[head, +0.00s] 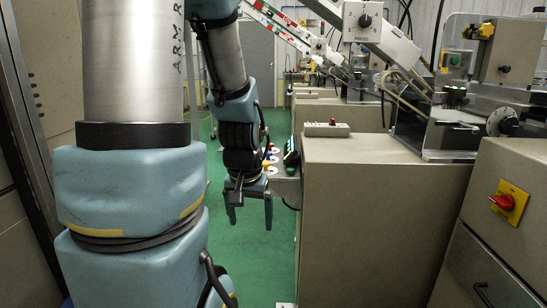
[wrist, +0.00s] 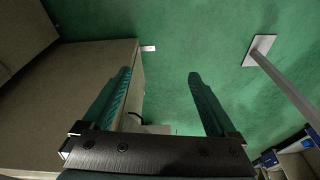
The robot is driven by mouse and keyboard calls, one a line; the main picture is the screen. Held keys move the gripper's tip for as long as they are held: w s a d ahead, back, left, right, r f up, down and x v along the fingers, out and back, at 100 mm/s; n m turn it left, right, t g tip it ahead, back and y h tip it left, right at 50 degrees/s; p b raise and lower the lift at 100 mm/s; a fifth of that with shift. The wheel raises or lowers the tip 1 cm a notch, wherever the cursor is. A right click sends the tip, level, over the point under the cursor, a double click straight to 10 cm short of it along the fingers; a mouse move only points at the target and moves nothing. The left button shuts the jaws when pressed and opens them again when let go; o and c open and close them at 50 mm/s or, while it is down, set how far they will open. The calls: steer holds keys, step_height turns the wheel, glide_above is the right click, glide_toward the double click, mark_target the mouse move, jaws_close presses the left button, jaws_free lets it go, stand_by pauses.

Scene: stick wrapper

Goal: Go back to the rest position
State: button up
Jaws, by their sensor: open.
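My gripper (head: 250,212) hangs at the end of my blue-and-silver arm in the head view, pointing down above the green floor. It is just left of the beige machine cabinet. In the wrist view my gripper (wrist: 160,85) shows two dark teal fingers spread wide apart with nothing between them but floor and a cabinet edge. The gripper is open and empty. No object is held.
The beige cabinet (head: 385,215) stands close to the right of my gripper. A red rotary switch (head: 503,201) is on the machine at far right. Green floor (head: 240,255) is open below the gripper. A grey post (wrist: 285,82) stands on the floor in the wrist view.

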steer(key=s+a+n+g, duration=0.1)
steer(key=s+a, duration=0.1)
steer(key=s, duration=0.2)
step_height(320, 180, up, 21)
steer(key=p, duration=2.1)
steer(key=shift+w+d+r, duration=0.2)
steer(key=shift+w+d, duration=0.1)
